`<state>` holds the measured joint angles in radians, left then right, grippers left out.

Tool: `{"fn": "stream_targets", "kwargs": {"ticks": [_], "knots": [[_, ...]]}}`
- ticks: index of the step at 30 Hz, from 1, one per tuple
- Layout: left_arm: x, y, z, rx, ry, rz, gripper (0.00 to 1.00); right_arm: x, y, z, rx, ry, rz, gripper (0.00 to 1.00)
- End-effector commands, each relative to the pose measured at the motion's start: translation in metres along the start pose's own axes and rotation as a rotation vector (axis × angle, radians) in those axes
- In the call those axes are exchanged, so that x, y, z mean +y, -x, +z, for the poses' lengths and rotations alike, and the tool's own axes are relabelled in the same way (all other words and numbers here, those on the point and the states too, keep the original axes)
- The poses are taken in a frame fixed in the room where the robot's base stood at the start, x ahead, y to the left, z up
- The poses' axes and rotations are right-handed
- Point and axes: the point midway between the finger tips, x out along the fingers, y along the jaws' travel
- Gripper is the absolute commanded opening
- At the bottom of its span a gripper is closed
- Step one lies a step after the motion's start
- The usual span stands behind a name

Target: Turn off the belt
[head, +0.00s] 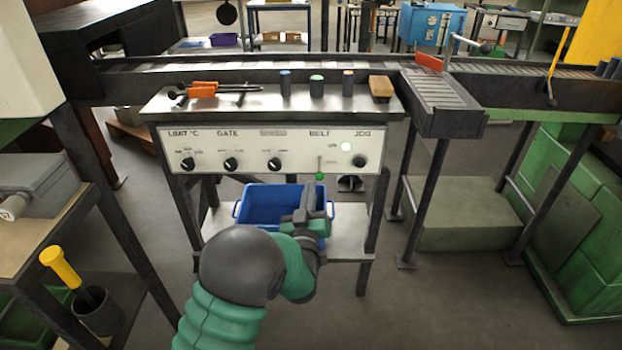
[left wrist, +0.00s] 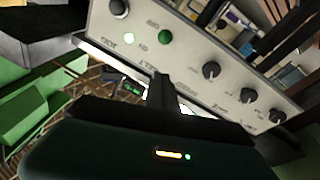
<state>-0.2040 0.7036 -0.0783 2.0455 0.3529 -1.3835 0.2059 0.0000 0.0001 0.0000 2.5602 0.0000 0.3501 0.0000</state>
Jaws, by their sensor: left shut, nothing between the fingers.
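The control panel (head: 215,145) has a BELT lever with a green ball tip (head: 320,176), between the third knob (head: 274,164) and the JOG knob (head: 359,161). The lever hangs low in the head view; its exact setting is hard to read. A green lamp (head: 346,146) beside it is lit. My left gripper (head: 309,190) is shut and empty, just below and in front of the green ball. In the left wrist view the green ball (left wrist: 165,37) sits beyond my shut fingers (left wrist: 163,85), with an apparent gap. My right gripper is out of view.
A blue bin (head: 262,205) stands on the shelf under the panel, behind my left arm. A roller conveyor (head: 200,65) runs behind. Green machinery (head: 575,215) stands at the right.

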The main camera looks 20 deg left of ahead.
Motion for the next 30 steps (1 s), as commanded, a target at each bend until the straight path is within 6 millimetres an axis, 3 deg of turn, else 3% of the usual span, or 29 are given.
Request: {"fn": "stream_targets", "kwargs": {"ticks": [4, 9, 25, 30], "knots": [[0.0, 0.031, 0.001, 0.0, 0.0, 0.001, 0.0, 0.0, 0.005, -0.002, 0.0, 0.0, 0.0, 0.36], [-0.001, 0.05, 0.002, 0.004, 0.001, 0.001, 0.0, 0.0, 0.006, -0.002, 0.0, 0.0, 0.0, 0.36], [-0.001, 0.052, 0.003, 0.001, 0.001, 0.0, 0.0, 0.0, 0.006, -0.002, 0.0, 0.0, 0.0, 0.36], [-0.009, 0.056, 0.021, -0.199, -0.015, -0.022, 0.0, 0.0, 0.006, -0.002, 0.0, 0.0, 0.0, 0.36]]}}
